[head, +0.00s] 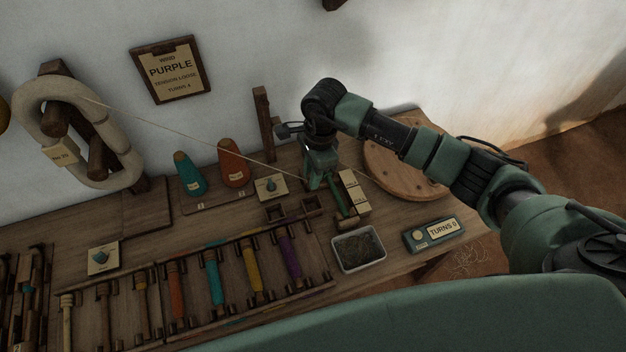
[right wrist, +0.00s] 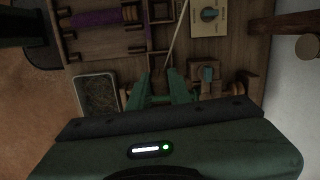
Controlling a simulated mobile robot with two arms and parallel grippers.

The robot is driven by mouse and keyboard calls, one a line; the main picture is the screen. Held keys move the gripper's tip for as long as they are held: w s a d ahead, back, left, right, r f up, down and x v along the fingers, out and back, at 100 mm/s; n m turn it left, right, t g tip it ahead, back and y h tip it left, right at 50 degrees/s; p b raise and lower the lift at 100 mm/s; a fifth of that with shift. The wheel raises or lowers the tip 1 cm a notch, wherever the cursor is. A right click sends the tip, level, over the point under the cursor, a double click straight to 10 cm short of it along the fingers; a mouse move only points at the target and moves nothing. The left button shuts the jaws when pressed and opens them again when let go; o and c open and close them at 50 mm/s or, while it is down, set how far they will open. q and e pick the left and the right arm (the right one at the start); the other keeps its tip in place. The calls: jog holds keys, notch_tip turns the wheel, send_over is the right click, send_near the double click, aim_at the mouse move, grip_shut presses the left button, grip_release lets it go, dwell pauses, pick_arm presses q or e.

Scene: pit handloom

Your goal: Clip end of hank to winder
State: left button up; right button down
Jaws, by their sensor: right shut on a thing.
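The cream hank (head: 42,115) hangs in a loop on a wooden holder at the left, with a small tag on it. A thin pale thread (head: 190,136) runs taut from the hank to my right gripper (head: 314,186). In the right wrist view the thread (right wrist: 178,35) meets the fingertips of that gripper (right wrist: 165,84), which is shut on its end. The gripper is low over the bench beside the small winder parts (head: 347,214); I cannot tell whether the thread end touches them. A round wooden wheel (head: 400,172) lies to the right. My left gripper is not in view.
A counter reading TURNS 0 (head: 433,234) and a grey tray (head: 358,250) stand at the front right. A rack of coloured bobbins (head: 213,282) fills the bench's middle. Teal (head: 188,178) and orange (head: 232,165) cones stand behind. A PURPLE order board (head: 171,70) hangs on the wall.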

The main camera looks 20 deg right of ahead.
jog(key=shift+a+f+m, duration=0.15)
jog(key=shift+f+m, duration=0.25)
jog(key=shift+f, duration=0.5)
jog(key=shift+f+b, duration=0.5)
jog(key=shift+f, duration=0.15)
jog(key=shift+f+b, duration=0.5)
jog(key=shift+f, duration=0.3)
notch_tip(320, 180, down, 6)
jog(key=b, duration=0.4)
jog(key=shift+r+b, duration=0.25)
jog(key=shift+b, duration=0.1)
jog(key=c, duration=0.9)
grip_release()
jog(key=shift+r, duration=0.1)
